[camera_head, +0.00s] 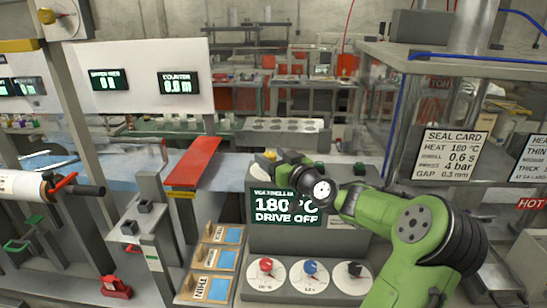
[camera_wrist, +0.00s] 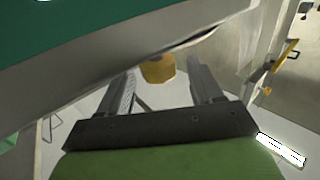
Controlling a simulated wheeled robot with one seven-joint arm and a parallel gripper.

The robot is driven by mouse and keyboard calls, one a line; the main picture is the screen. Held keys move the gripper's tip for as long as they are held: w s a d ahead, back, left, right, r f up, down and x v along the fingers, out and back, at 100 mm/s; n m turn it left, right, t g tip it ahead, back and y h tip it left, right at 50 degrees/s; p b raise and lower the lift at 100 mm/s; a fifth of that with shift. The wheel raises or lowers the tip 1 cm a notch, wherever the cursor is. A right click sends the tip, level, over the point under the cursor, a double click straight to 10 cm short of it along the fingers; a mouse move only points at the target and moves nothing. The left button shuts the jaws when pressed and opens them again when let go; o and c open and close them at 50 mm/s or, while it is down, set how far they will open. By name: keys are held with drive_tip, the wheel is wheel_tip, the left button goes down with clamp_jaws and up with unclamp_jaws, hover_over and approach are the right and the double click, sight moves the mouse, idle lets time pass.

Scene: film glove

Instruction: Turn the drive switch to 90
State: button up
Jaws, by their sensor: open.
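A grey control box (camera_head: 285,242) carries a green display (camera_head: 287,206) reading 180 °C and DRIVE OFF. On its lower front are three round white dials with a red knob (camera_head: 265,265), a blue knob (camera_head: 310,267) and a black knob (camera_head: 354,269). A small yellow thing (camera_head: 270,154) shows at the top of the box. My gripper (camera_head: 284,157) is beside it, partly hidden by my wrist. In the wrist view my open jaws (camera_wrist: 165,85) point at a yellow-orange knob (camera_wrist: 158,68), which appears between them; contact cannot be told. No label names the drive switch.
A red-topped bar (camera_head: 193,162) stands left of the box. Wooden trays with blue cards (camera_head: 220,260) lie at lower left. A glass-sided frame with a seal card (camera_head: 451,155) stands at right. A yellow knob (camera_head: 57,17) is on a panel at upper left.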

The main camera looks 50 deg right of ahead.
drive_tip(key=c, duration=1.1)
drive_tip(key=shift+o, duration=0.2)
